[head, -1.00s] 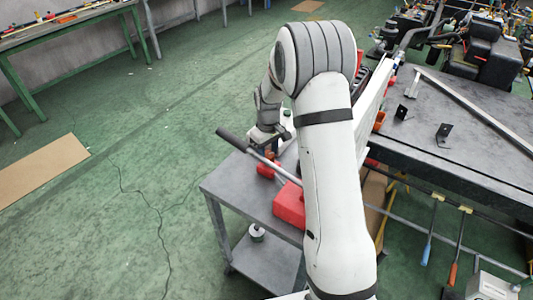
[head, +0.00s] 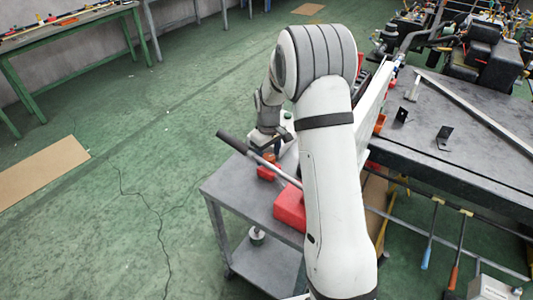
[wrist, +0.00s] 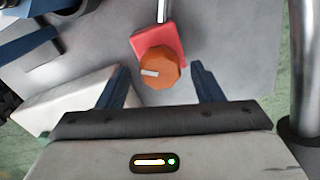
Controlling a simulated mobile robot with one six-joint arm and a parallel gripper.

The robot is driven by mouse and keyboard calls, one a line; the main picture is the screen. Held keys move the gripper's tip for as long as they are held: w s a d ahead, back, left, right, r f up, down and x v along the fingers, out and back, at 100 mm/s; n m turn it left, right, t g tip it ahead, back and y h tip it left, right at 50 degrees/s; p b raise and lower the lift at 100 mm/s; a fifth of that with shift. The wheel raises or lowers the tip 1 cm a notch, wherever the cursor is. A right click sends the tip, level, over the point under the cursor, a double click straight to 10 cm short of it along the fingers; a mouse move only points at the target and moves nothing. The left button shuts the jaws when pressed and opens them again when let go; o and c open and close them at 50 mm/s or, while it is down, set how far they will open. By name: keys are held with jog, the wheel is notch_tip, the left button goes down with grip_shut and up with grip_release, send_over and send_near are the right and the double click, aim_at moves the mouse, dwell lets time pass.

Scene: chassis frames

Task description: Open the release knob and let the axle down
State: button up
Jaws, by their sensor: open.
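The release knob (wrist: 157,71) is orange and faceted, with a pale pointer mark, on a red block (wrist: 162,40) in the wrist view. In the head view the small red part (head: 267,171) sits near the red jack body (head: 290,207) on a grey cart. My gripper (wrist: 160,67) is open and empty. Its two blue fingers appear on either side of the knob, with a gap at each side; I cannot tell the height difference. In the head view my gripper (head: 265,139) is above the cart, its fingers not clear. I cannot clearly identify the axle.
A dark lever handle (head: 240,146) slants over the cart (head: 240,202). A long white beam (head: 376,92) runs behind my arm. A workbench (head: 470,140) with brackets stands at right. The green floor at left is mostly clear.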

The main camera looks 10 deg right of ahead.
jog(key=shift+r, duration=0.1)
notch_tip(320, 180, up, 8)
jog(key=shift+f+b, duration=0.2)
jog(key=shift+b, duration=0.2)
jog(key=shift+s+r, duration=0.1)
jog(key=shift+r, duration=0.05)
notch_tip(320, 180, up, 10)
jog(key=m+t+p, duration=0.1)
jog(key=p, duration=0.3)
send_over(268, 157)
jog(key=s, duration=0.6)
jog(key=s+r+m+t+p, duration=0.1)
jog(key=s+r+m+p, duration=0.15)
jog(key=s+r, duration=0.55)
jog(key=s+r+m+t+p, duration=0.1)
jog(key=s+r+p, duration=0.2)
jog(key=s, duration=0.5)
jog(key=s+r+m+t+p, duration=0.1)
jog(key=s+r+p, duration=0.1)
jog(key=s, duration=0.6)
jog(key=shift+p+v, duration=0.4)
jog(key=shift+v, duration=0.5)
jog(key=shift+a+m, duration=0.15)
jog(key=shift+m, duration=0.1)
dwell(1.9)
